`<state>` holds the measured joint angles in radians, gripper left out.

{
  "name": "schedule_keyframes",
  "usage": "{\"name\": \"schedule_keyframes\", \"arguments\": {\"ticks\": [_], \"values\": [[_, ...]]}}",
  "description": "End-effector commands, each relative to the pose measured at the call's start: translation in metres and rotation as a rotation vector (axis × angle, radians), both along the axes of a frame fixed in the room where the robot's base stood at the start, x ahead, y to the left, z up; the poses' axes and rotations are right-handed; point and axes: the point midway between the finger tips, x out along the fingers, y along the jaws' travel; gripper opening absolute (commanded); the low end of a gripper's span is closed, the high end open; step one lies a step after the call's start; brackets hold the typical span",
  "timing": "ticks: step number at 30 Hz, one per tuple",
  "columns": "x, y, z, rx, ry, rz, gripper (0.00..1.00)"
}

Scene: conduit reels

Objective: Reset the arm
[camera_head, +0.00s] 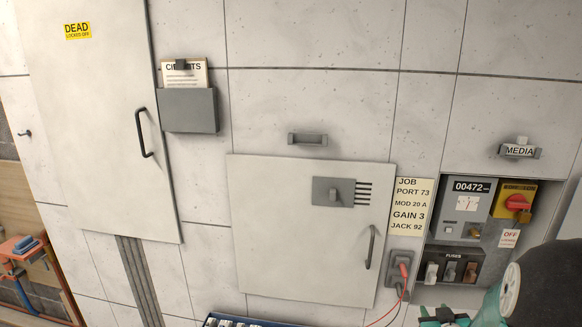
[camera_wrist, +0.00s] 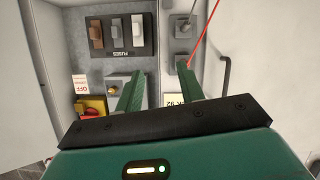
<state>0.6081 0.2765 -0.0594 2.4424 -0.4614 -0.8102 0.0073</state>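My gripper (camera_wrist: 162,73) shows in the wrist view with its two green fingers apart and nothing seen between them. That view is turned over, with the fuse panel at the top. In the head view my gripper (camera_head: 444,317) is at the bottom right edge, partly cut off, below the grey socket plate and in front of the wall. My teal and black arm fills the bottom right corner there.
A red plug (camera_head: 404,271) with a red lead sits at the socket plate (camera_head: 402,256). A recess holds a meter (camera_head: 465,208), a red-yellow switch (camera_head: 515,203) and fuses (camera_head: 451,269). Left are a closed cabinet door (camera_head: 300,245) and a blue tray (camera_head: 240,321).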

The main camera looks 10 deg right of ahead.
Motion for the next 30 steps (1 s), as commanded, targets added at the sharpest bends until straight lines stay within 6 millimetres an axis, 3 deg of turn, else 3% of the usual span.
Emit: {"name": "schedule_keyframes", "arguments": {"ticks": [1, 7, 14, 20, 24, 30], "values": [[0.004, 0.012, 0.016, -0.006, 0.023, 0.001, 0.38], [0.000, 0.058, 0.059, 0.019, 0.155, -0.013, 0.38], [-0.029, 0.124, 0.103, 0.083, 0.301, -0.006, 0.38], [-0.077, 0.187, 0.134, 0.159, 0.433, 0.036, 0.38], [-0.122, 0.229, 0.150, 0.211, 0.532, 0.089, 0.38], [-0.173, 0.266, 0.160, 0.258, 0.641, 0.154, 0.38]]}}
